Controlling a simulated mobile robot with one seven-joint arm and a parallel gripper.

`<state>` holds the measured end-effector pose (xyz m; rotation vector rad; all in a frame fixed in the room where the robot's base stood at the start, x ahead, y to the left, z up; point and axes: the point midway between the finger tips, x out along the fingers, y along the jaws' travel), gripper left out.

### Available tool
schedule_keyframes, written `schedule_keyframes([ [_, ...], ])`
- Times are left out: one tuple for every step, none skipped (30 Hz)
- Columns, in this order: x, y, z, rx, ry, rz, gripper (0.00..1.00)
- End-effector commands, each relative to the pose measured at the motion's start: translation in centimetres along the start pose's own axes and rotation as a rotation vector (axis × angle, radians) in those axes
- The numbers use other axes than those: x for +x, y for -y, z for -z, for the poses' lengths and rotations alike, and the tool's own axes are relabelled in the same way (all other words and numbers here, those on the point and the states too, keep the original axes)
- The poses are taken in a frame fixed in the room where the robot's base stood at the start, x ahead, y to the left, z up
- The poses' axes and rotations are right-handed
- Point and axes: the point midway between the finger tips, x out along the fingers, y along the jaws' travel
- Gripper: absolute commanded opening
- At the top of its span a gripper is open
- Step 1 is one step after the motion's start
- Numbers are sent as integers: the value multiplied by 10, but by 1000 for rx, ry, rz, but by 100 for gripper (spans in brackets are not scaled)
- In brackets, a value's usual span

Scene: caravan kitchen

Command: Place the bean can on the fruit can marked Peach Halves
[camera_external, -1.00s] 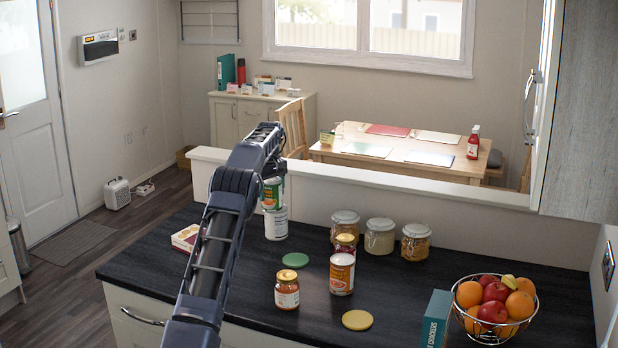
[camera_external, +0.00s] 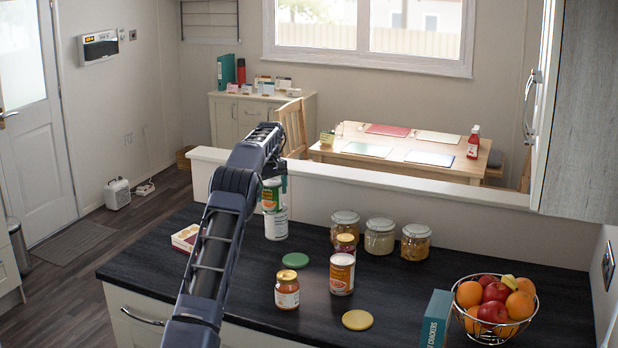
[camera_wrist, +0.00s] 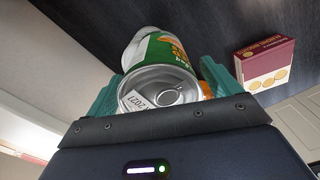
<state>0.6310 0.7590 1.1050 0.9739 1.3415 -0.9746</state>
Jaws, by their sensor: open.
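A can with a green, white and orange label, which I take for the bean can (camera_external: 272,196), stands on a white-labelled can (camera_external: 277,225) at the back left of the counter. The lower can fits the fruit can, but its wording is too small to read. In the wrist view the upper can's metal lid (camera_wrist: 157,92) faces me, with part of the white can (camera_wrist: 146,46) beyond it. My gripper (camera_wrist: 160,84) is open, its teal fingers on either side of the upper can. In the external view my arm partly hides the gripper.
A red and cream box (camera_external: 185,237) lies left of the stack. An orange-labelled can (camera_external: 342,274), a jar (camera_external: 287,288) and several storage jars stand to the right. A fruit basket (camera_external: 495,310) is at the far right. A low wall (camera_external: 400,208) runs behind.

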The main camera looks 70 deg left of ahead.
Motion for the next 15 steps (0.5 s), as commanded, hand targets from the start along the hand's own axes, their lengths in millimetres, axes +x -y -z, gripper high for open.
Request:
schedule_keyframes([
  [-7,0,0,0,-2,-2,89],
  [-11,0,0,0,-3,-2,89],
  [-18,0,0,0,-2,-2,89],
  [-23,0,0,0,-3,-3,89],
  [-29,0,0,0,-3,-3,89],
  [-37,-1,1,0,-3,-3,89],
  [-43,-1,1,0,-3,-3,89],
  [-49,-1,1,0,-3,-3,89],
  [-57,0,0,0,-3,-3,89],
  [-62,0,1,0,-3,-3,89],
  [-67,-1,1,0,-3,-3,89],
  [-74,-1,1,0,-3,-3,89],
  [-79,0,1,0,-3,-3,89],
  [-84,0,1,0,-2,-2,89],
  [-88,0,1,0,-2,-2,89],
])
